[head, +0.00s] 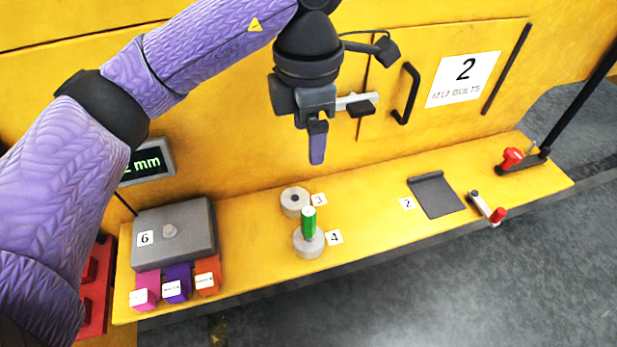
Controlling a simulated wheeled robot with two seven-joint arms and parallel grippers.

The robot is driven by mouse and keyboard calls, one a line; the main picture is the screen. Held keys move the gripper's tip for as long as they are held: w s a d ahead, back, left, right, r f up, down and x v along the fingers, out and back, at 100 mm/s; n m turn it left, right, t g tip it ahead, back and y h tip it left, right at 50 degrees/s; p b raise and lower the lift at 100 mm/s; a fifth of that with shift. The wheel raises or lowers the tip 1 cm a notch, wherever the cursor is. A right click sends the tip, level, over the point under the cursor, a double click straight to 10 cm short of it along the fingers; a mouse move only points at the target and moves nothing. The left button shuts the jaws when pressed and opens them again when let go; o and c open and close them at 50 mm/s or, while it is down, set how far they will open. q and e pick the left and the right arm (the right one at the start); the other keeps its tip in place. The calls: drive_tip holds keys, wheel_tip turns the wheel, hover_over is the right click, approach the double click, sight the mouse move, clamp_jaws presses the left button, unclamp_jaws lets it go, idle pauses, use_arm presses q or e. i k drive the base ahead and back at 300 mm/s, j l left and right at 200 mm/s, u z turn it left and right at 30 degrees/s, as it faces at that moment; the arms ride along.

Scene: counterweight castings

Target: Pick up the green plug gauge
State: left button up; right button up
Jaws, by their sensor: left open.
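The green plug gauge (309,222) stands upright on a round grey casting (309,245) beside the label 4. I cannot tell whether its lower end sits in a hole. My left gripper (317,150) points down above and behind the gauge, seen nearly edge-on. It is open, with nothing visible between its fingers, and apart from the gauge. My right gripper is not in view.
A second round casting (295,201) with a hole stands behind, by label 3. A grey box (174,231) and coloured blocks are at left. A dark plate (437,195) and red-knobbed clamp (487,207) are at right. The yellow cabinet (230,110) rises behind the ledge.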

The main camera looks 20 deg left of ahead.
sight(308, 215)
drive_tip(key=i+l+u, duration=0.2)
drive_tip(key=u, duration=0.25)
drive_tip(key=i+l+u, duration=0.1)
drive_tip(key=l+u, duration=0.35)
drive_tip(key=i+l+u, duration=0.1)
drive_tip(key=l+u, duration=0.6)
drive_tip(key=u, duration=0.2)
